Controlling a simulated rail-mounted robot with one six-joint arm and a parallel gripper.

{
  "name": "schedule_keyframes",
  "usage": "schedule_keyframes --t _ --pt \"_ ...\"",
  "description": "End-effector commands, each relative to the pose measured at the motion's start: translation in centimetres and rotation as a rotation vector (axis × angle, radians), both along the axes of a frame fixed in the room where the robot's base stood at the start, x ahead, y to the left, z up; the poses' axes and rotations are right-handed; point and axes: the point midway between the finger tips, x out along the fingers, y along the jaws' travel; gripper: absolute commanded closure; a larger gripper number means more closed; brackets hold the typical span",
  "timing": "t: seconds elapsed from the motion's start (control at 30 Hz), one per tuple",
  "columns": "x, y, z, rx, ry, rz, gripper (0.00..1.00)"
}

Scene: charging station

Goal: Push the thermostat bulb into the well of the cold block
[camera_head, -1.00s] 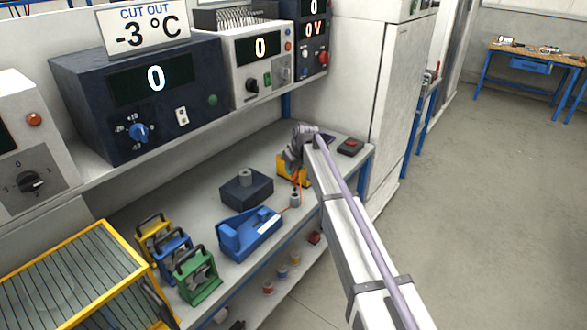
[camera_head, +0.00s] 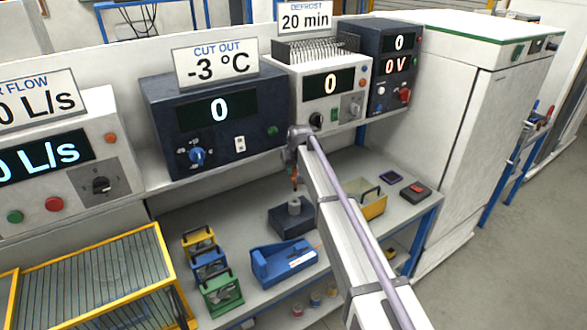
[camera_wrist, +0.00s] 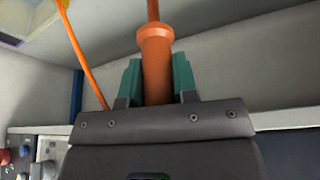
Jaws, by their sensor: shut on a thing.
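My gripper (camera_head: 295,172) is shut on an orange handle with a flared collar (camera_wrist: 157,60), held between its teal finger pads in the wrist view. I take this as the thermostat bulb's holder; the bulb's tip is not clearly seen. In the head view a little orange (camera_head: 295,184) shows under the gripper. Just below it is a dark block (camera_head: 284,222) with a grey cylinder (camera_head: 294,206) on top, which looks like the cold block. The orange part appears above the cylinder; whether they touch cannot be told, and the well's opening is too small to see.
A blue device (camera_head: 280,264) sits in front of the dark block. Small yellow, blue and green carriers (camera_head: 222,293) stand left. The instrument shelf (camera_head: 165,187) overhangs behind.

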Motion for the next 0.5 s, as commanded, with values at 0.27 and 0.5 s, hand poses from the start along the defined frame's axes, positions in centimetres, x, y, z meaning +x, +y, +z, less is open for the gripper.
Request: schedule_keyframes --t 0.27,0.5 --pt "0.03 -0.05 -0.09 0.014 0.003 -0.039 0.97" --pt "0.01 -0.07 -0.75 0.013 0.003 -0.038 0.97"
